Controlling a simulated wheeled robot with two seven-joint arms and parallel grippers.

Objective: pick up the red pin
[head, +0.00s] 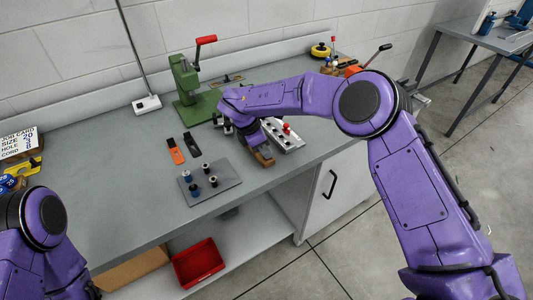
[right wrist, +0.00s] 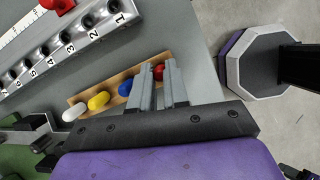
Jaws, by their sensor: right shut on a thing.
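The red pin (right wrist: 158,71) shows between the fingertips of my right gripper (right wrist: 170,86) in the right wrist view, at one end of a wooden rack (right wrist: 108,80). The gripper is shut on it. The fingers hide most of the pin, and I cannot tell whether it is still seated in the rack. A blue pin (right wrist: 125,88), a yellow pin (right wrist: 99,101) and a white pin (right wrist: 74,112) lie along the same rack. In the head view my right forearm covers the gripper and pin; the rack (head: 264,158) shows below it. My left gripper is out of view.
A numbered metal rail (right wrist: 75,42) with a red knob (right wrist: 60,4) lies beside the rack. A green press (head: 186,80) stands behind. A grey plate with knobs (head: 218,192) is in front. The bench's front edge is close to the rack.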

